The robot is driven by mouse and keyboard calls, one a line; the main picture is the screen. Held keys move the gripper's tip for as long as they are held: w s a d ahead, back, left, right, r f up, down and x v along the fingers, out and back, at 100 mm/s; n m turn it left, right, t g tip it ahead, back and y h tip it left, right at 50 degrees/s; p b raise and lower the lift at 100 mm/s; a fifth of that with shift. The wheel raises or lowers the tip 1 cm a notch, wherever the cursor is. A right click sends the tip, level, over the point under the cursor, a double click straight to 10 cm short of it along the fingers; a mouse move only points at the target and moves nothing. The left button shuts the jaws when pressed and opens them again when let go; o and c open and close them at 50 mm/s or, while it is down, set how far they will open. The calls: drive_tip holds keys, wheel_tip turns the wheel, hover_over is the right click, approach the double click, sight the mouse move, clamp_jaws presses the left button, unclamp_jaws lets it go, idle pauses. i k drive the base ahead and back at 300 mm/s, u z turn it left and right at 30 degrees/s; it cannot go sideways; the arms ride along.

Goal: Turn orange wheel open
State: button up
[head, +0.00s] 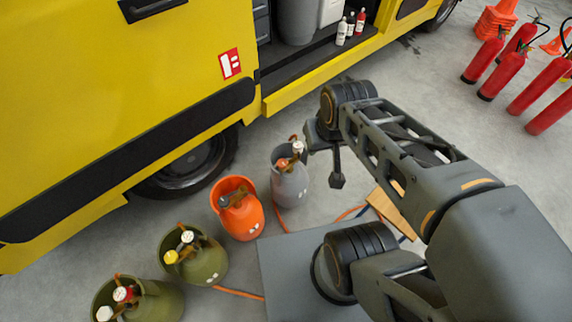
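A small orange wheel (283,163) shows on the valve at the top of a grey gas cylinder (290,187), which stands on the floor beside the yellow truck. A white cap or wheel (298,147) sits just right of it on the same valve. My gripper (325,160) is at the right of the grey cylinder's top, close to the valve. One dark finger hangs down to the right of the cylinder. The other finger is hard to make out, so I cannot tell how wide the gripper is or whether it touches the valve.
An orange cylinder (240,217) and two green cylinders (203,265) (155,302) stand to the left. The yellow truck (100,90) is behind. Red extinguishers (502,75) and orange cones (494,20) are at right. Hoses and a wooden block (393,212) lie on the floor.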

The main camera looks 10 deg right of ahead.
sight(281, 163)
drive_tip(key=k, duration=0.4)
drive_tip(key=u, duration=0.85)
drive_tip(key=i, duration=0.75)
drive_tip(key=z, duration=1.05)
